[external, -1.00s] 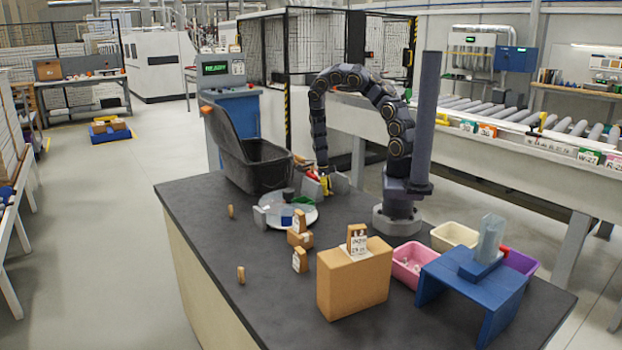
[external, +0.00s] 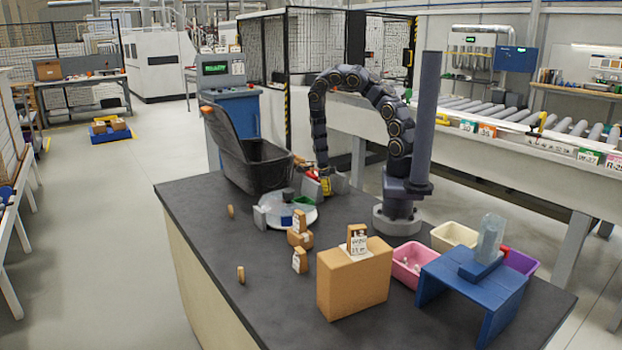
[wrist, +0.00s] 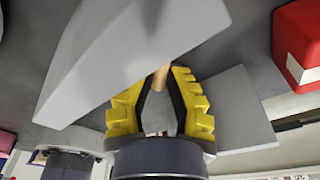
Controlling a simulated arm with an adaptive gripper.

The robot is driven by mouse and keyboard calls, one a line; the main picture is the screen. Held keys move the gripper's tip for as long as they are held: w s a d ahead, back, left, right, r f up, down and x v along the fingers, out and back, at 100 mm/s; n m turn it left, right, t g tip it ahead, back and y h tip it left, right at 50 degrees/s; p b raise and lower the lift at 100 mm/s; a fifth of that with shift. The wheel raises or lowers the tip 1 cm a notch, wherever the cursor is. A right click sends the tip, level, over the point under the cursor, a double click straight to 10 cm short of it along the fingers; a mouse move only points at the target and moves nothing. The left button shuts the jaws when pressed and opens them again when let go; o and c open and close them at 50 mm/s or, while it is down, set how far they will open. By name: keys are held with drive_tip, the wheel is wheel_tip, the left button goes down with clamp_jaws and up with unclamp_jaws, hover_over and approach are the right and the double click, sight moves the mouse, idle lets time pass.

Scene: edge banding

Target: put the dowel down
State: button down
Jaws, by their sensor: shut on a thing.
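My gripper (external: 325,188) is at the far side of the dark table, low beside a pale round plate (external: 270,219). In the wrist view its yellow fingers (wrist: 160,85) are closed around a narrow tan piece, which looks like the dowel (wrist: 161,76). Only a short part of the dowel shows between the fingers; the rest is hidden. I cannot tell whether it touches a surface. In the external view the dowel cannot be made out.
A grey slab (wrist: 240,112) and a large pale grey shape (wrist: 120,55) flank the fingers. A red block (wrist: 300,45) is at upper right. A black bin (external: 255,168) stands left of the gripper. Wooden blocks (external: 300,240) stand nearer. The table's left front is mostly clear.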

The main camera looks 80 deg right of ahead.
wheel_tip(320, 180, up, 29)
drive_tip(key=t, duration=0.2)
drive_tip(key=shift+s+d+f+n+t, duration=0.75)
drive_tip(key=shift+s+d+t, duration=0.3)
drive_tip(key=shift+s+t, duration=0.55)
drive_tip(key=n+t+y, duration=0.3)
drive_tip(key=t+y, duration=0.3)
drive_tip(key=t, duration=0.6)
hover_over(315, 178)
drive_tip(key=s+d, duration=0.3)
drive_tip(key=d, duration=0.1)
wheel_tip(315, 178, down, 18)
drive_tip(key=shift+r, duration=0.1)
drive_tip(key=shift+w+d+f, duration=0.25)
drive_tip(key=shift+d+f, duration=0.05)
drive_tip(key=shift+d, duration=0.1)
drive_tip(key=shift+w+d+f, duration=0.15)
drive_tip(key=shift+f, duration=0.85)
drive_tip(key=shift+w+d+f, duration=0.1)
drive_tip(key=shift+w+f, duration=0.05)
drive_tip(key=shift+f, duration=0.8)
